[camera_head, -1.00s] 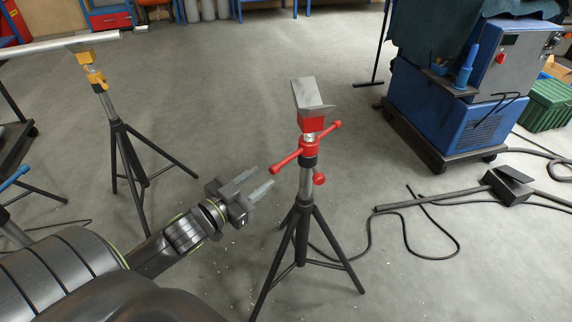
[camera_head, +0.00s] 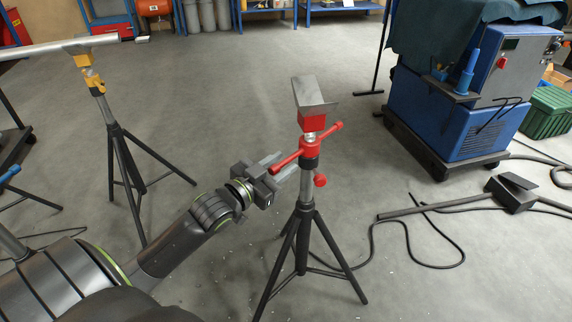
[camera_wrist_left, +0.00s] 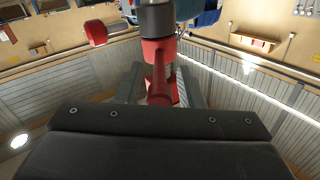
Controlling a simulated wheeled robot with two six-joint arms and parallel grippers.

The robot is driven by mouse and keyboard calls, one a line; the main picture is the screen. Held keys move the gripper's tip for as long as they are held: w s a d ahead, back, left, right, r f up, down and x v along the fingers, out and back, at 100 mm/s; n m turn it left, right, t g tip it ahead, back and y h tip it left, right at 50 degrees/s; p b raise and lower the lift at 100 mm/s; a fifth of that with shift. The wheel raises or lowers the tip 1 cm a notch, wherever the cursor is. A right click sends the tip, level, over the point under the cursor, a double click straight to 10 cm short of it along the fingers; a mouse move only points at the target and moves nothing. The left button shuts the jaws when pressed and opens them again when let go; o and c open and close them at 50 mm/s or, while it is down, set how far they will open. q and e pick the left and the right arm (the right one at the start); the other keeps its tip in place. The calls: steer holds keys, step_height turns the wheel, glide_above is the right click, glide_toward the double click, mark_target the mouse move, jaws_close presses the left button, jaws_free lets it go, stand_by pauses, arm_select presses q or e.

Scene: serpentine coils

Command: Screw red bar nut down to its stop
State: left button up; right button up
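The red bar nut (camera_head: 310,147) sits on the post of a black tripod stand (camera_head: 303,235), below a red and grey V-shaped head (camera_head: 312,103). Its bar slants from lower left to upper right. My left gripper (camera_head: 284,165) is at the left arm of the bar, just left of the post. In the left wrist view the red bar (camera_wrist_left: 158,85) runs between the two spread grey fingers, with a gap visible on both sides. The gripper is open; contact cannot be told. The right gripper is not in view.
A red side knob (camera_head: 320,180) sticks out of the post below the nut. A yellow-topped stand (camera_head: 117,150) bears a pipe at left. A blue welding machine (camera_head: 455,110) stands at right. Cables and a fallen black stand (camera_head: 510,194) lie on the floor at right.

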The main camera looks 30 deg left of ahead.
arm_select(q)
steer(key=shift+w+d, duration=0.2)
steer(key=shift+w, duration=0.8)
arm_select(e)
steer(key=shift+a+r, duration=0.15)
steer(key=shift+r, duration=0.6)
arm_select(q)
jaws_close()
